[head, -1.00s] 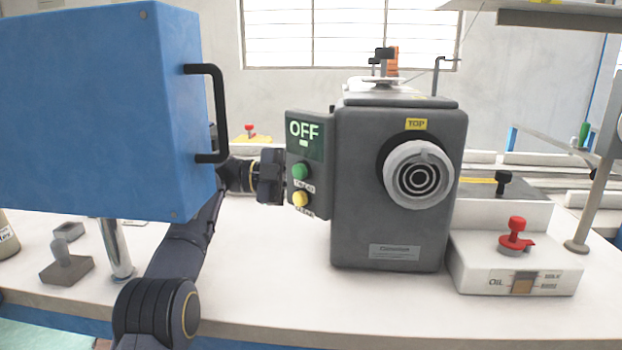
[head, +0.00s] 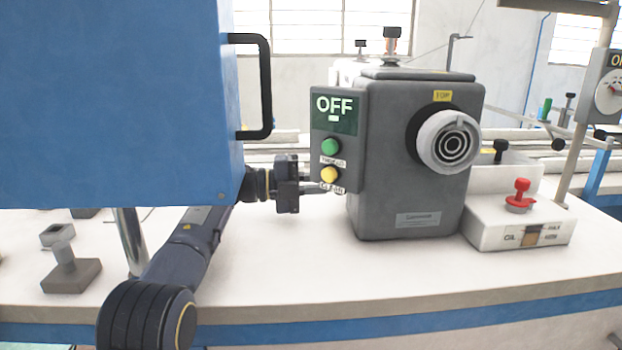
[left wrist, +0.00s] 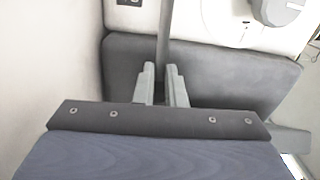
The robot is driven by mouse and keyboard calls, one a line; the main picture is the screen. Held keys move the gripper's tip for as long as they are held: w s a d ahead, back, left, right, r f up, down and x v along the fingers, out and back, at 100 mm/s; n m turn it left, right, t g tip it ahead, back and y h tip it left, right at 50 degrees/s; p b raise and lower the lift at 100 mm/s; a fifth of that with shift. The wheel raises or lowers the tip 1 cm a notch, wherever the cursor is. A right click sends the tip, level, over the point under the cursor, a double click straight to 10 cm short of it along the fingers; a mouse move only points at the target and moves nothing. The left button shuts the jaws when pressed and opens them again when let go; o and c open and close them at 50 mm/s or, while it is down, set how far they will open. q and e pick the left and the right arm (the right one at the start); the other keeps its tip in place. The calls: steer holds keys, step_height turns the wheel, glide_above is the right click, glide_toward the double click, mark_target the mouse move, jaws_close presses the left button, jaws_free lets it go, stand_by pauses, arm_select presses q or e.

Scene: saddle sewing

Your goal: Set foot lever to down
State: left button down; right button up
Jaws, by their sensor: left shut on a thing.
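The grey sewing machine (head: 415,150) stands on the white table, with an OFF panel (head: 338,112) on its left side. In the left wrist view, the two fingers (left wrist: 164,88) are close together on either side of a slim grey bar, which appears to be the foot lever (left wrist: 162,45). The gripper is shut on it. In the head view the lever is hidden behind the panel. My right gripper is not in view.
A white oil unit (head: 500,226) with a red knob (head: 521,190) is on the right. The table front (head: 330,280) is clear.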

arm_select(q)
steer(key=shift+s+d+f+m, duration=0.15)
steer(key=shift+s+f+m, duration=0.1)
steer(key=shift+m, duration=0.15)
steer(key=shift+f, duration=0.1)
